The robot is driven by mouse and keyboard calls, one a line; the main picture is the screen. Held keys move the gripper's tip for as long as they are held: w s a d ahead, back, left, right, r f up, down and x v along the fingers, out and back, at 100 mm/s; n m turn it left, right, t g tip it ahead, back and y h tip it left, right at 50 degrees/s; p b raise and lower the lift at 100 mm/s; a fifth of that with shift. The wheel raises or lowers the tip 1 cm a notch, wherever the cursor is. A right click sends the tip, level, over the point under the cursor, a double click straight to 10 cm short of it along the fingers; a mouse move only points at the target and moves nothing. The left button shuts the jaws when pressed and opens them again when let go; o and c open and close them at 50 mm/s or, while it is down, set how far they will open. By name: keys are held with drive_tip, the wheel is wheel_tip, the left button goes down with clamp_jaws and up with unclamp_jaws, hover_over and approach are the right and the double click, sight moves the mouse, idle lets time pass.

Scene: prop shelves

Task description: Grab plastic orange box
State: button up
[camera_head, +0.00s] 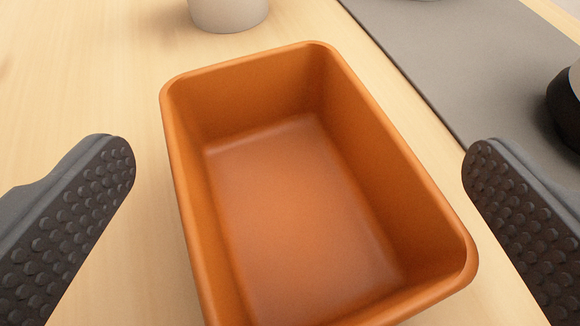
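The orange plastic box (300,200) is open at the top and empty. It stands upright on the light wooden surface, turned a little, and its near edge is cut off by the bottom of the picture. My gripper (300,165) is open, with one dark studded finger on the left of the box and one on the right. In the picture there is a gap between the left finger and the box. The right finger's tip appears close to the box's right near corner; whether it touches cannot be told.
A pale round container (228,12) stands behind the box at the top, partly cut off. A grey mat (455,55) covers the upper right. A dark rounded object (565,105) sits at the right edge. The wooden surface (80,80) at left is clear.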

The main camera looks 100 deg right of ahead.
drive_tip(key=c, duration=1.3)
drive_tip(key=shift+o, duration=0.2)
